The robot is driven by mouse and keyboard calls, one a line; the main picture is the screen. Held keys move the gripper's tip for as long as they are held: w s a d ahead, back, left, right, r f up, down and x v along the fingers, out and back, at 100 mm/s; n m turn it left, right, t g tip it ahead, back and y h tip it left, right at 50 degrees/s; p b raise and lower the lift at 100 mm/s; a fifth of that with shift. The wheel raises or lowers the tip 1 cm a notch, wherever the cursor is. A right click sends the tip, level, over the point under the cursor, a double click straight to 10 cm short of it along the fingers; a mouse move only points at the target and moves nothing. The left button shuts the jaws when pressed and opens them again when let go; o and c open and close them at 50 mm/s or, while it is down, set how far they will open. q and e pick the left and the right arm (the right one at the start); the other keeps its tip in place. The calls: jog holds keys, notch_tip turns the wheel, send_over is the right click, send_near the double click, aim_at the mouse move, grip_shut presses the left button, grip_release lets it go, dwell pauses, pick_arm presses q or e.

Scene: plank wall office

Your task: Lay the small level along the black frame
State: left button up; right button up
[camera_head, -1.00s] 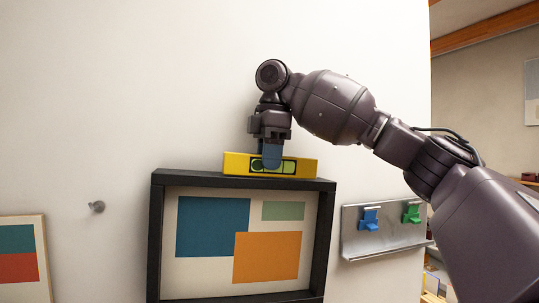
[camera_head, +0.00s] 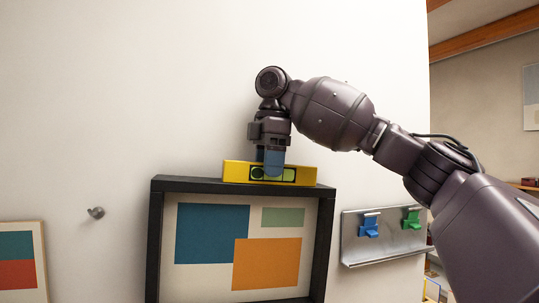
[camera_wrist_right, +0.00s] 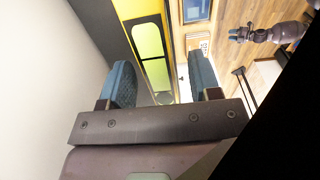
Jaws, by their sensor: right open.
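The small level (camera_head: 303,174), a yellow bar with green vial windows, lies along the top edge of the black frame (camera_head: 155,240), near its middle and right part. The frame hangs on the white wall around a picture of coloured blocks. My right gripper (camera_head: 271,163) points down at the level and is open, with its blue fingertips around the middle of the bar and covering part of its window. In the right wrist view the level (camera_wrist_right: 150,50) shows between the two spread fingers (camera_wrist_right: 163,80).
A metal wall rail (camera_head: 385,244) with a blue clip (camera_head: 369,226) and a green clip (camera_head: 411,219) is right of the frame. A wall hook (camera_head: 96,212) and another picture (camera_head: 20,265) are to the left. The wall above the frame is otherwise bare.

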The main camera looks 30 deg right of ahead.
notch_tip(320, 180, up, 11)
jog(key=d, duration=0.1)
jog(key=shift+s+f, duration=0.15)
dwell(0.6)
